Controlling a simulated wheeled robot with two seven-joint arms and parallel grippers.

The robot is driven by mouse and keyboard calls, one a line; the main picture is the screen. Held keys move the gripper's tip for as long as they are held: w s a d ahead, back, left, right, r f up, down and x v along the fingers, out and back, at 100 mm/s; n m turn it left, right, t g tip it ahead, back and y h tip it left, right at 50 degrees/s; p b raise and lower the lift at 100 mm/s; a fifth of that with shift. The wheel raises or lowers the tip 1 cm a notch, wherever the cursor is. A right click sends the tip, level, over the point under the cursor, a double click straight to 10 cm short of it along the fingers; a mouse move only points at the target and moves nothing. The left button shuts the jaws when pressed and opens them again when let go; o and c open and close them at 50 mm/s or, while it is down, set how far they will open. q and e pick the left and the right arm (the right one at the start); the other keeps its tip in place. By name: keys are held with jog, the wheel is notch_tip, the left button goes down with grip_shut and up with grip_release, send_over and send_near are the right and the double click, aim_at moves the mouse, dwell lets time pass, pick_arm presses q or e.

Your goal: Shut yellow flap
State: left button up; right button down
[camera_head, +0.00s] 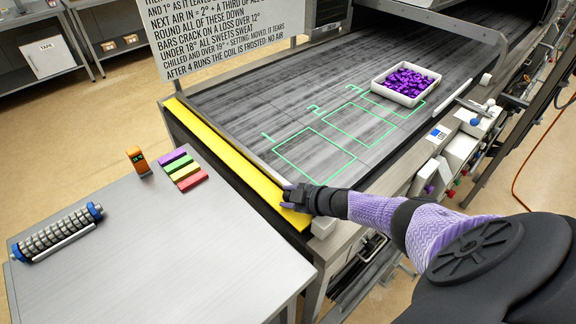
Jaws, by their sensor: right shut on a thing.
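The yellow flap (222,152) is a long, narrow strip along the near left end of the dark conveyor belt (240,95). It runs from the upper left down to my right gripper. My right gripper (290,197) is at the flap's lower right end and is shut on it there. My right arm comes in from the lower right. My left gripper is not in view.
A grey table (180,255) stands at the lower left, with coloured bars (183,170), an orange device (137,160) and a ribbed roller (58,232). A white tray of purple sweets (406,83) sits on the belt. A sign (220,30) stands behind.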

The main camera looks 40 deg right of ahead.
dwell(0.4)
jog(key=c, duration=0.5)
grip_release()
jog(key=shift+c, duration=0.2)
jog(key=shift+s+d+r+p, duration=0.1)
jog(key=shift+s+r+p, duration=0.15)
jog(key=shift+p, duration=0.1)
jog(key=p+v, duration=0.4)
jog(key=v, duration=0.4)
jog(key=shift+s, duration=0.15)
jog(key=shift+s+d+r, duration=0.15)
jog(key=shift+s+r, duration=0.05)
jog(key=shift+s, duration=0.2)
